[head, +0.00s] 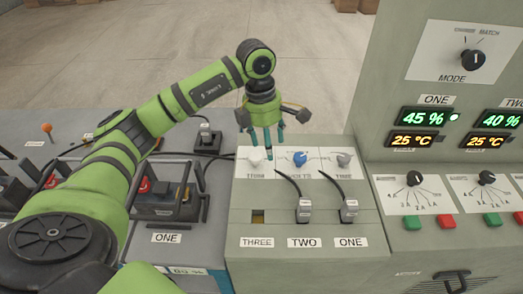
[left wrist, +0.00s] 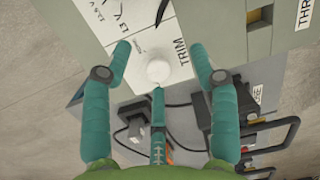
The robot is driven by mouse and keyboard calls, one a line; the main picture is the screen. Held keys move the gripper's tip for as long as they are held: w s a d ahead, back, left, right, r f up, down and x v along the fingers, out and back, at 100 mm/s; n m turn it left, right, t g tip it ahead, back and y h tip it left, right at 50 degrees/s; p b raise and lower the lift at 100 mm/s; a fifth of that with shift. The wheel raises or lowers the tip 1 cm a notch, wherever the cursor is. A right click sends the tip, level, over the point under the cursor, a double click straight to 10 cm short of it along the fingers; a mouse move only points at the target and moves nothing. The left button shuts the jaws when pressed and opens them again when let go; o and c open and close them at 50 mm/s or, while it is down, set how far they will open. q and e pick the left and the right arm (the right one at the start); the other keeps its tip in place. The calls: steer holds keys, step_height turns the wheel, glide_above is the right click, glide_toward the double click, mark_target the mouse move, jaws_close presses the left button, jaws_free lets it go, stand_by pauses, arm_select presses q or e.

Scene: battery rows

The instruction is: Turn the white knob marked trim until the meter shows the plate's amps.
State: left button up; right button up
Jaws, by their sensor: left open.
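The white knob (head: 255,158) is at the left end of a row of knobs on the console's white strip. In the left wrist view the white knob (left wrist: 158,71) is beside the printed word TRIM. My left gripper (head: 268,143) is open and empty above the strip, pointing down close to the white knob. In the left wrist view its fingers spread around the knob with gaps at the sides; the middle fingertip appears just below it, and I cannot tell whether it touches. No meter needle or amps plate is readable. My right gripper is out of view.
A blue knob (head: 299,158) and a grey knob (head: 344,159) stand to the right on the same strip. Plugs with black cables sit in slots TWO (head: 304,212) and ONE (head: 349,210). A cabinet with green 45 % (head: 424,118) and orange readouts stands at the right.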

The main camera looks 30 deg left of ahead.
mark_target(255, 156)
arm_select(q)
steer(key=a, duration=0.1)
steer(key=a+y, duration=0.1)
steer(key=a, duration=0.1)
steer(key=shift+s+a+r+y, duration=0.1)
steer(key=shift+a+r+y, duration=0.15)
steer(key=shift+a+y, duration=0.05)
step_height(255, 156, down, 6)
steer(key=shift+s+r+p, duration=0.1)
steer(key=shift+r+p, duration=0.15)
steer(key=shift+p, duration=0.6)
steer(key=shift+f, duration=0.6)
steer(key=shift+n, duration=0.3)
steer(key=c, duration=1.1)
